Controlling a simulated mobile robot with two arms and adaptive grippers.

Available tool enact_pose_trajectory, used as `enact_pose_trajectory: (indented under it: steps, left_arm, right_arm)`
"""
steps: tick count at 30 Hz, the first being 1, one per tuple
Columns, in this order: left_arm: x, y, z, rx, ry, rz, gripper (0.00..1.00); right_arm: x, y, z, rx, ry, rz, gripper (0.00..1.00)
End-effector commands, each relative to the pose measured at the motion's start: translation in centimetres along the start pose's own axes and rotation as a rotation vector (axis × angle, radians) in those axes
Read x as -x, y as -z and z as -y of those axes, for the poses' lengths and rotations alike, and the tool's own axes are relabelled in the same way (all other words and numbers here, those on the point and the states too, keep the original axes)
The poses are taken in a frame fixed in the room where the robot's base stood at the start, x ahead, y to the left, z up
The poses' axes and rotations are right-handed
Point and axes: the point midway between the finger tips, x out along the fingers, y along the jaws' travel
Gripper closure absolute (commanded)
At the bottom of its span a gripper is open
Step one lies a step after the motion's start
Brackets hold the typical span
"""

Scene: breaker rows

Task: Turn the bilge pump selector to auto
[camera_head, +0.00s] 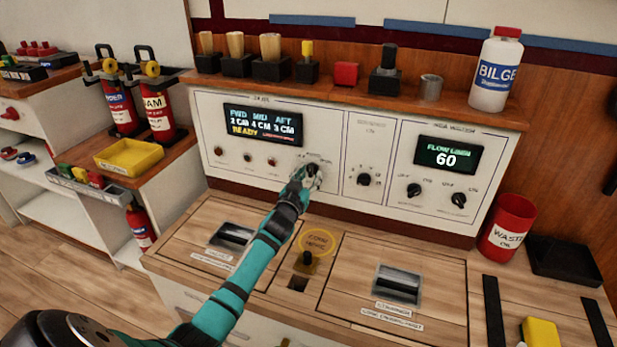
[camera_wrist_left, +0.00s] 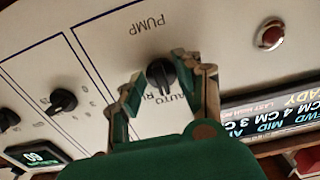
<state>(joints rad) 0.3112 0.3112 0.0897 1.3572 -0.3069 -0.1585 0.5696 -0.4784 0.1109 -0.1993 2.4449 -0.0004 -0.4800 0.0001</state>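The bilge pump selector (camera_wrist_left: 160,74) is a black knob on the white panel, with "PUMP" and "AUTO" lettering beside it in the left wrist view. In the head view its dark top (camera_head: 311,169) shows just past my fingers. My left gripper (camera_head: 305,182) is at the panel; in the left wrist view its two fingers (camera_wrist_left: 168,82) stand apart on either side of the knob. The right finger is very close to the knob, and a gap shows on the left; contact is unclear. The knob's exact pointing is hard to read. My right gripper is not in view.
Right of the selector are another knob (camera_head: 363,179) and a "60" display (camera_head: 448,155) with two knobs below. Left is a lit readout (camera_head: 262,124). A bilge bottle (camera_head: 496,70) stands on the shelf above. A red waste bin (camera_head: 507,228) stands right.

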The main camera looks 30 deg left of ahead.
Motion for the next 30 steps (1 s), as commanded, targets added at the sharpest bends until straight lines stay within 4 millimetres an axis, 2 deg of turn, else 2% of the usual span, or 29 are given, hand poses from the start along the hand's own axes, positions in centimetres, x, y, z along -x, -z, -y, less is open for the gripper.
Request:
enact_pose_trajectory:
  steps: [5, 8, 21, 25, 30]
  left_arm:
    - [0.3, 0.0, 0.0, 0.000, 0.000, -0.001, 0.65]
    - [1.3, 0.0, 0.0, 0.000, -0.001, -0.001, 0.65]
    - [10.0, -0.1, 0.0, 0.000, 0.000, 0.001, 0.65]
    - [11.4, -0.1, 0.0, 0.000, 0.000, 0.001, 0.65]
    - [12.0, 0.0, 0.0, 0.001, 0.001, 0.000, 0.65]
  right_arm:
    - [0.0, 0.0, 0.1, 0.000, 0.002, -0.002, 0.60]
    - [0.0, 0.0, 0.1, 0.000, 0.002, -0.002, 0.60]
    - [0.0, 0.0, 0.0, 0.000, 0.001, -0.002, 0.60]
    - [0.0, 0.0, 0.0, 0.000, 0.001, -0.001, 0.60]
    - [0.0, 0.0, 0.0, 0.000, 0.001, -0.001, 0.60]
